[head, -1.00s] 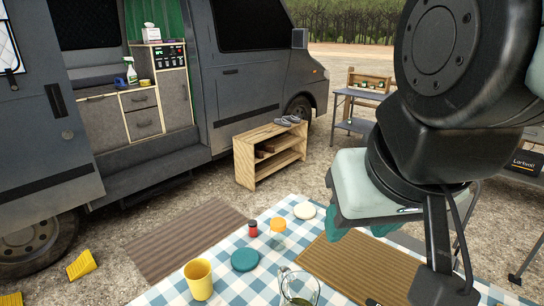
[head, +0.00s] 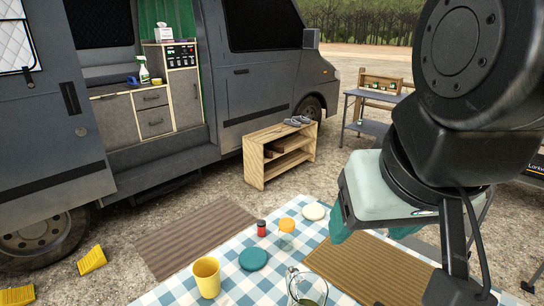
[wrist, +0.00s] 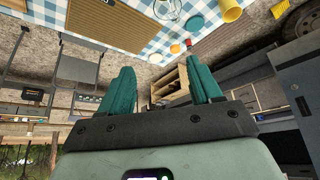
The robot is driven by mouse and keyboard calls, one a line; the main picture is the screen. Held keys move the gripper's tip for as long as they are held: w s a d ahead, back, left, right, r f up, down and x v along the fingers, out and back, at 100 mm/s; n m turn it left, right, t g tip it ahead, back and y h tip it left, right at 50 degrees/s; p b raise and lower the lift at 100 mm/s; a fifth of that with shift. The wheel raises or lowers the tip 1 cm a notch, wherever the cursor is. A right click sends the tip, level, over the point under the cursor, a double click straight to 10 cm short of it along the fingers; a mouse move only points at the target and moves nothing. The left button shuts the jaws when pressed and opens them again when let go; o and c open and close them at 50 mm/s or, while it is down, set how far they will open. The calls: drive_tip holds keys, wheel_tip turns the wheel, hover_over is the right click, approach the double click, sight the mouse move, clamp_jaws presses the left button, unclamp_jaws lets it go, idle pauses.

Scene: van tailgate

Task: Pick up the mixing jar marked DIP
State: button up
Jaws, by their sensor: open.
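No DIP marking is legible on anything in view, so I cannot tell which vessel is the mixing jar. A clear jar with an orange top (head: 287,234) stands on the checked table. A clear glass jug (head: 306,290) with some liquid stands at the near edge, partly cut off by the frame. My gripper (head: 372,227) is empty, above the table's right part. In the wrist view, its two teal fingers (wrist: 162,85) are spread wide with nothing between them. The orange top (wrist: 175,48) and the jug (wrist: 167,9) show beyond them.
A yellow cup (head: 207,278), teal disc (head: 253,259), red jar (head: 261,228) and white plate (head: 314,212) stand near the jars. A brown ribbed mat (head: 350,268) covers the table's right part. Beyond are a wooden shelf (head: 252,165) and the van (head: 255,95).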

drive_tip(key=o, duration=0.4)
drive_tip(key=shift+c, duration=0.2)
